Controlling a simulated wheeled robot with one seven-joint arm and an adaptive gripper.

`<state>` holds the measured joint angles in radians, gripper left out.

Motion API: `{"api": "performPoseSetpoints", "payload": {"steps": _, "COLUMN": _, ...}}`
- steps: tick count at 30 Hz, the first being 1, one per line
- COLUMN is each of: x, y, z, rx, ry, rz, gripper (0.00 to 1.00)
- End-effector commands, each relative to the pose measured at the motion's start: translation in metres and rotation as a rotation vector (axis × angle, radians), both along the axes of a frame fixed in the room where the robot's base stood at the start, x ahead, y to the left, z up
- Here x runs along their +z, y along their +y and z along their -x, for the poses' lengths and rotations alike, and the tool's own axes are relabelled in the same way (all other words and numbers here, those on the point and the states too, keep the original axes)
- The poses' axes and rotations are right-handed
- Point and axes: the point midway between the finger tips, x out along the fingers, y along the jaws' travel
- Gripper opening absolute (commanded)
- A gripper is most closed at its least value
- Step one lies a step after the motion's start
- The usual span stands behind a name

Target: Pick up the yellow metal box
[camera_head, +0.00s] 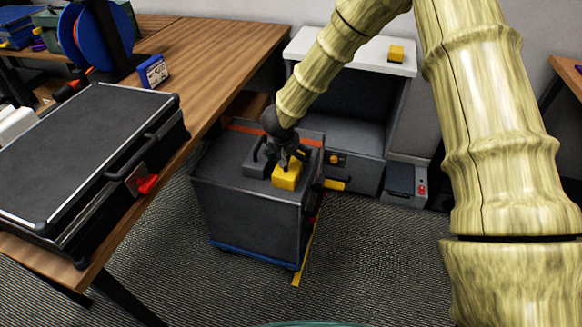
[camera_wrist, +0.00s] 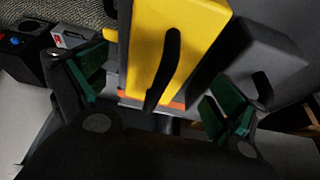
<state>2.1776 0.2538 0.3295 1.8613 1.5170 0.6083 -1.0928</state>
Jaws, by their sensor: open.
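The yellow metal box (camera_head: 286,178) sits on top of a dark grey cart (camera_head: 250,225), beside a grey box (camera_head: 256,163). In the wrist view the yellow box (camera_wrist: 200,22) has a dark handle-like strip across its face. The grey box (camera_wrist: 268,62) lies just to its right there. My gripper (camera_head: 288,158) is directly above the yellow box and points down. In the wrist view my gripper (camera_wrist: 158,92) is open, with one green-padded finger on each side of the yellow box's lower part. I cannot tell whether the fingers touch it.
A second, smaller yellow box (camera_head: 396,52) stands on a white-topped cabinet (camera_head: 368,60) at the back. A wooden table (camera_head: 215,45) at left bears a large black case (camera_head: 80,150). Carpet in front of the cart is clear.

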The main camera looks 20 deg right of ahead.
Motion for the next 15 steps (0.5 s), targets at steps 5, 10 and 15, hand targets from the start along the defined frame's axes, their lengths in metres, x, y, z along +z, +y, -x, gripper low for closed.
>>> {"api": "performPoseSetpoints", "payload": {"steps": 5, "x": -0.021, "y": -0.005, "z": -0.004, "rx": -0.001, "ry": 0.003, "rz": 0.000, "gripper": 0.96}}
{"api": "performPoseSetpoints", "payload": {"steps": 10, "x": -0.041, "y": -0.010, "z": -0.011, "rx": -0.001, "ry": 0.002, "rz": 0.001, "gripper": 0.96}}
{"api": "performPoseSetpoints", "payload": {"steps": 15, "x": -0.045, "y": -0.011, "z": -0.013, "rx": 0.000, "ry": 0.001, "rz": 0.000, "gripper": 0.96}}
